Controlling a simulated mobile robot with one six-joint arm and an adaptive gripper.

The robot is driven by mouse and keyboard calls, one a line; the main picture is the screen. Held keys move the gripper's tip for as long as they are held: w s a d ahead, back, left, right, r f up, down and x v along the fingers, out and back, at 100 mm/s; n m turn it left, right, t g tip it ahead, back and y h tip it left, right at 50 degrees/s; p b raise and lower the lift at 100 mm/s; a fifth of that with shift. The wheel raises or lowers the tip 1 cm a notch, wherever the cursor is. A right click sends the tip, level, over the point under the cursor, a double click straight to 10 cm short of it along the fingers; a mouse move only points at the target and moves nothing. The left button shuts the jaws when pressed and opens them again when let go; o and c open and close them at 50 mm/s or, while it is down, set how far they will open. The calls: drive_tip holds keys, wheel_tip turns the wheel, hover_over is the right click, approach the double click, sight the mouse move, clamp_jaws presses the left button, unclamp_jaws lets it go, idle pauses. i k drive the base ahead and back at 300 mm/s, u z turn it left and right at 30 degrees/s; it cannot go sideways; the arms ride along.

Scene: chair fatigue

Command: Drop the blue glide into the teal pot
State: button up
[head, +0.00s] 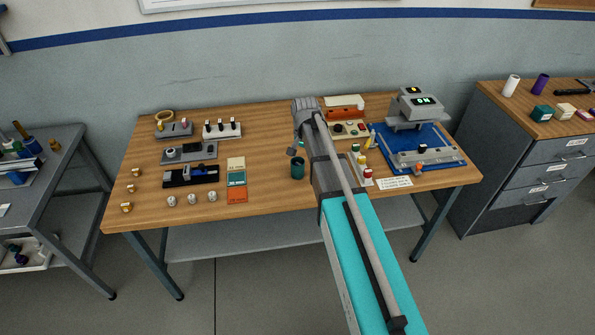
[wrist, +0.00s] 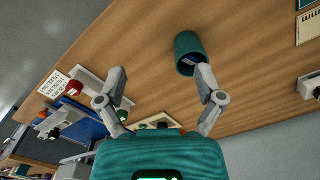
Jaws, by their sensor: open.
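The teal pot (head: 298,171) stands upright on the wooden table, just left of my arm. In the wrist view the pot (wrist: 184,43) shows beyond my fingers, and a dark bluish shape (wrist: 190,61) is visible within its mouth. I cannot tell for sure whether that shape is the blue glide. My gripper (head: 297,148) is above the pot in the head view. In the wrist view my gripper (wrist: 162,82) has its two fingers spread wide with nothing between them. No blue glide can be clearly made out elsewhere.
Left of the pot lie coloured cards (head: 236,180), a black fixture (head: 191,175) with a blue part, and several small pale cylinders (head: 192,199).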

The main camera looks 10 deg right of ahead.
sight(296, 176)
drive_tip(key=z, duration=0.25)
drive_tip(key=i, duration=1.3)
drive_tip(key=u, duration=0.5)
